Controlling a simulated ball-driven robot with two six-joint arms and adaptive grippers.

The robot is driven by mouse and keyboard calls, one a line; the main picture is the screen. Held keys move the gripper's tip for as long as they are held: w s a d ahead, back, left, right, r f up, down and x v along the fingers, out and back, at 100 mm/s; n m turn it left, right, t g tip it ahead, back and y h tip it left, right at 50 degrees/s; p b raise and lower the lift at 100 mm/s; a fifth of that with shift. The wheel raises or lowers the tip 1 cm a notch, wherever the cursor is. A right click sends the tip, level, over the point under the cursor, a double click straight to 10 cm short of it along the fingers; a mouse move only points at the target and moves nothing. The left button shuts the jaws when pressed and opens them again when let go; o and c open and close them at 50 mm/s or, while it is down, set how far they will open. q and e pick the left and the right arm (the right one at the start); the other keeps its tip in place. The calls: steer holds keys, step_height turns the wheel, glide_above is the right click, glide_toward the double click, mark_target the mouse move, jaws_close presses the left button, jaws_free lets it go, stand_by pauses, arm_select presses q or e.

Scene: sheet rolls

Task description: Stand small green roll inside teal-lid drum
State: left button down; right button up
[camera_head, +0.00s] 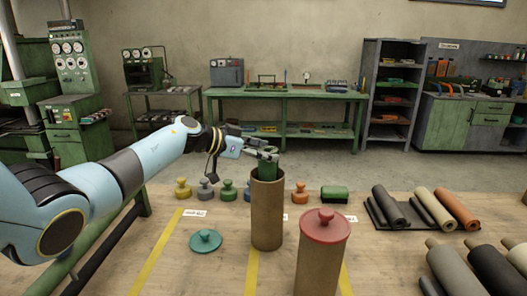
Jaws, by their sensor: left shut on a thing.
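The small green roll (267,171) stands upright in the mouth of an open tall brown drum (267,217). Its lower part is hidden by the drum wall, and its top shows just above the rim. My left gripper (264,155) is shut on the top of the roll, over the drum. The teal lid (205,240) lies flat on the table to the left of the open drum. My right gripper is out of view.
A second drum with a red lid (325,226) stands close in front, to the right. Several small knobbed weights (228,190) and a dark green block (334,192) sit behind. More rolls (434,207) lie at the right. Yellow stripes (160,250) mark the wooden table.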

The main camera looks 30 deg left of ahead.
arm_select(q)
steer(key=shift+r, duration=0.1)
steer(key=shift+c, duration=2.1)
jaws_free()
steer(key=shift+s+a, duration=0.2)
steer(key=shift+s, duration=0.05)
steer(key=v, duration=1.1)
steer(key=shift+s+a, duration=0.1)
